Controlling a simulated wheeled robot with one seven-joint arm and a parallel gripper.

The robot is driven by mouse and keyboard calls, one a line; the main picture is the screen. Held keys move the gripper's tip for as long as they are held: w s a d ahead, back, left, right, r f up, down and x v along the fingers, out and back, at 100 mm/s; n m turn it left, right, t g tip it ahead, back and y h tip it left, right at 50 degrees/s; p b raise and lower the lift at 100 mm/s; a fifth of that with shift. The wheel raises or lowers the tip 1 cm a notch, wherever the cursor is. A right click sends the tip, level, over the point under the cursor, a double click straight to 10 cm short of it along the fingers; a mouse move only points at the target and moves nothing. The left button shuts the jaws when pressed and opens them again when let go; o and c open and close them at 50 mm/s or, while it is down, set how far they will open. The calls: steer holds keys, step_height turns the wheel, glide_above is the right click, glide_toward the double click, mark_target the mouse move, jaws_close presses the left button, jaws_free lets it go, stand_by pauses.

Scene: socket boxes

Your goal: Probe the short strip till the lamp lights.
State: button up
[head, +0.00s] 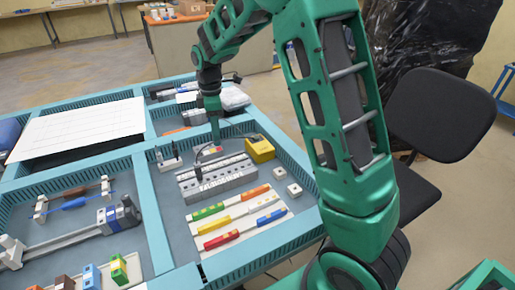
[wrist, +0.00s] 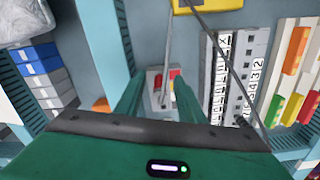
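My gripper (head: 216,141) points down at the back of the right-hand tray. In the wrist view its two green fingers (wrist: 159,88) stand apart, with a small pale block with red parts (wrist: 172,75) showing between and below them. Whether the fingers touch it I cannot tell. A shorter grey slotted strip (head: 212,168) lies in front of my gripper, beside a longer one (head: 222,183). In the wrist view the strips (wrist: 218,85) are right of the fingers, one with printed numbers (wrist: 251,84). A yellow box (head: 260,149) stands right of my gripper; its lamp is not discernible.
A thin lead (wrist: 166,50) runs down between the fingers; another (wrist: 225,70) crosses the strips. White bars with coloured blocks (head: 238,218) lie at the front. Two small white cubes (head: 287,180) are at the right. Blue tray walls (head: 150,205) edge the area.

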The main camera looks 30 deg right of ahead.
jaws_close()
steer(key=shift+r, duration=1.75)
steer(key=shift+r, duration=0.1)
steer(key=shift+a+r, duration=1.1)
steer(key=shift+r, duration=0.8)
steer(key=shift+f, duration=2.55)
